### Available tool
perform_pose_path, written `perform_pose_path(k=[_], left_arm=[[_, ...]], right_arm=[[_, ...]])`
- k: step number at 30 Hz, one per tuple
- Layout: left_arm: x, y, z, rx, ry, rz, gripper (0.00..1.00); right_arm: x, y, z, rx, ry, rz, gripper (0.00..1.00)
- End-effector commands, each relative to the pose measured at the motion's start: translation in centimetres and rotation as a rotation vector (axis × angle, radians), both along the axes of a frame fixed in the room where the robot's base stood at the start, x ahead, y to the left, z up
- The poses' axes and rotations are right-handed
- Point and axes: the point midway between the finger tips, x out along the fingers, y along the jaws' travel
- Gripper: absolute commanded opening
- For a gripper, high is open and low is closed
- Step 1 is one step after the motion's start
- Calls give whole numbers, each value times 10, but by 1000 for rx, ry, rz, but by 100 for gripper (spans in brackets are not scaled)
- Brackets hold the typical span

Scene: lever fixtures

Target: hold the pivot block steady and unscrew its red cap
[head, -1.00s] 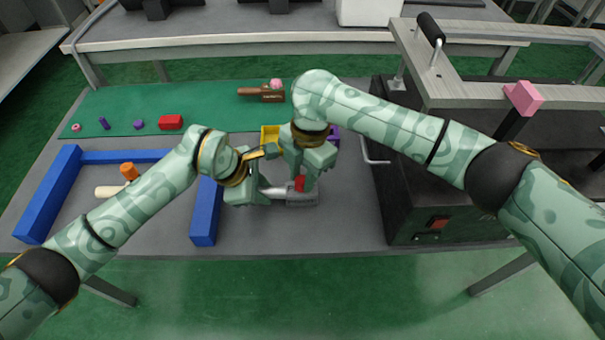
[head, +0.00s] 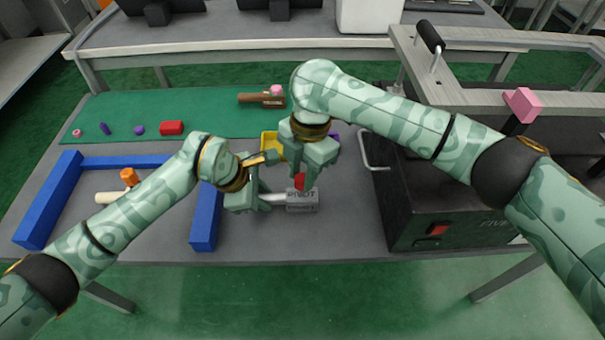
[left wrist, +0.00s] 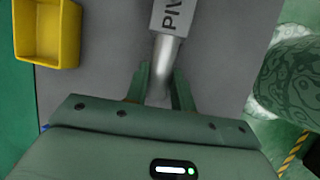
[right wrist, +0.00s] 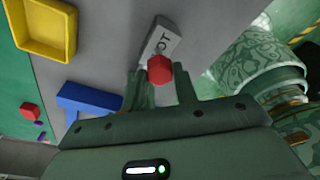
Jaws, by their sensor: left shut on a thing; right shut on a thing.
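The grey pivot block (head: 303,201), marked PIVOT, is at the table's middle, with a silver bar (left wrist: 167,62) extending from its left end. My left gripper (head: 264,198) is shut on that bar; the left wrist view shows the bar between its fingers (left wrist: 161,92). The block's labelled end also shows in the left wrist view (left wrist: 174,17). The red cap (right wrist: 159,69) is between the fingers of my right gripper (right wrist: 160,88), which is shut on it. In the head view the cap (head: 299,181) appears at the block's upper edge; I cannot tell whether they touch.
A black machine (head: 440,205) stands at right. The table's front strip is clear.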

Motion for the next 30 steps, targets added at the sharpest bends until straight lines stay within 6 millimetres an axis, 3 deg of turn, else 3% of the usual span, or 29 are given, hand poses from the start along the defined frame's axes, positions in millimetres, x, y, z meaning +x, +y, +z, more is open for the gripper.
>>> perform_pose_path(k=[6,12,13,15,25,30], left_arm=[[0,0,0,0,1,0,0],[0,0,0,0,1,0,0],[0,0,0,0,1,0,33],[0,0,0,0,1,0,50],[0,2,3,1,-1,0,50],[-4,13,28,3,-5,-1,50]], right_arm=[[0,0,17,0,-2,1,2],[0,0,17,-1,-1,0,2],[0,0,17,-1,-1,0,2],[0,0,17,-1,-1,0,2],[0,0,17,-1,-1,0,2],[0,0,17,-1,-1,0,2]])
